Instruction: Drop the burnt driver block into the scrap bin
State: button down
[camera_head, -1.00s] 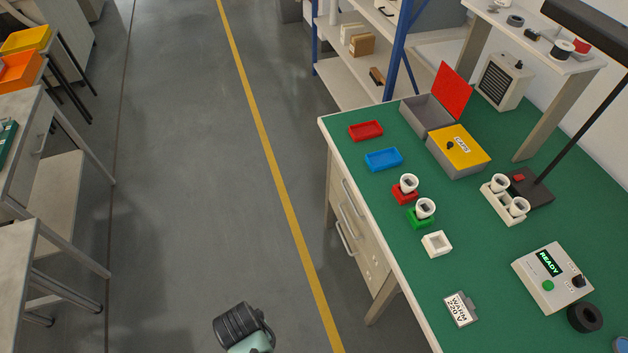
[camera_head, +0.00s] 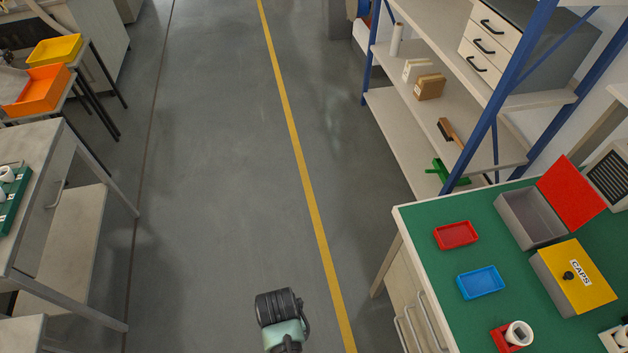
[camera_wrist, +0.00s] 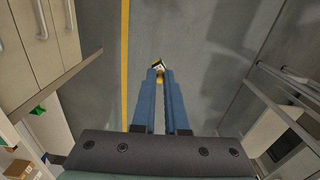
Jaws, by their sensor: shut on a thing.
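In the wrist view my gripper (camera_wrist: 159,74) is shut on a small block (camera_wrist: 159,65), with dark, white and yellow parts showing at the fingertips. I take it for the burnt driver block; most of it is hidden between the blue fingers. It is held over the grey floor, clear of the furniture. No container in view is marked as the scrap bin. On the green bench at right stands a grey box (camera_head: 520,233) with its red lid (camera_head: 571,196) open; I cannot tell whether it is the bin.
A yellow-lidded CAPS box (camera_head: 592,286), a red tray (camera_head: 456,235) and a blue tray (camera_head: 481,283) are on the bench. A blue-posted shelf (camera_head: 402,150) stands behind it. Orange (camera_head: 38,91) and yellow (camera_head: 54,51) bins stand at left. The aisle floor (camera_head: 225,190) is clear.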

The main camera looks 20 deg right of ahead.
aim_at(538, 230)
jog(key=i+j+z, duration=0.2)
jog(key=i, duration=1.1)
jog(key=i+l+z, duration=0.1)
jog(key=i+z, duration=0.35)
jog(key=i, duration=0.25)
jog(key=i+j+z, duration=0.1)
jog(key=i+z, duration=0.35)
jog(key=i, duration=0.25)
jog(key=i+z, duration=0.15)
jog(key=z, duration=0.3)
jog(key=i+z, duration=0.15)
jog(key=z, duration=0.3)
jog(key=i+j+z, duration=0.15)
jog(key=z, duration=1.7)
